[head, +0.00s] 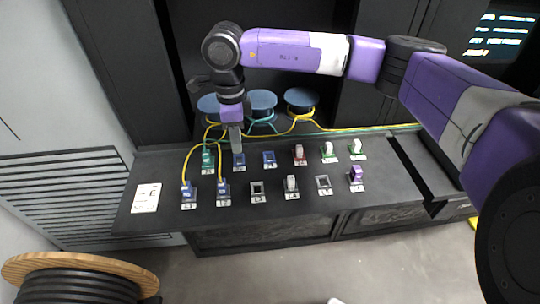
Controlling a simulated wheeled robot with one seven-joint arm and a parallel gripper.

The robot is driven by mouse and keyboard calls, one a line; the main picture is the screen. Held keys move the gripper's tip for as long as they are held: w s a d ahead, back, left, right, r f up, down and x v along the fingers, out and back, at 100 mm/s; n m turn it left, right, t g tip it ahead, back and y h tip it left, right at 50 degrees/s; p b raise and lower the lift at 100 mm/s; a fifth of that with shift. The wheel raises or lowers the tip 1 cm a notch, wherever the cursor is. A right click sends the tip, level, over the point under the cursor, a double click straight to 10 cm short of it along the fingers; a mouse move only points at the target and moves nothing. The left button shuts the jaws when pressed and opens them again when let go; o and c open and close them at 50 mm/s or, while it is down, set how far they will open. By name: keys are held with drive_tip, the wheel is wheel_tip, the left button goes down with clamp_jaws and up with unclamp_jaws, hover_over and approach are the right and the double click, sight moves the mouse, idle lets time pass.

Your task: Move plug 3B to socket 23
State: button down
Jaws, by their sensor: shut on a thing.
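My gripper (236,139) points down over the left part of the back row. Its jaws are shut on what looks like a plug, mostly hidden by the fingers, just above or at a blue socket (239,161). I cannot tell whether the plug is seated. To the right is a blue socket frame (269,159) that looks empty. The labels are too small to read surely, so I cannot tell which plug is 3B or which socket is 23.
A teal plug (207,158) and yellow-cabled plugs (187,188) (222,187) stand nearby. Cable spools (262,100) stand behind; yellow and teal cables run along the bench back.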

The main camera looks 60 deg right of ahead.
drive_tip(key=shift+r+p, duration=0.3)
drive_tip(key=shift+r, duration=0.7)
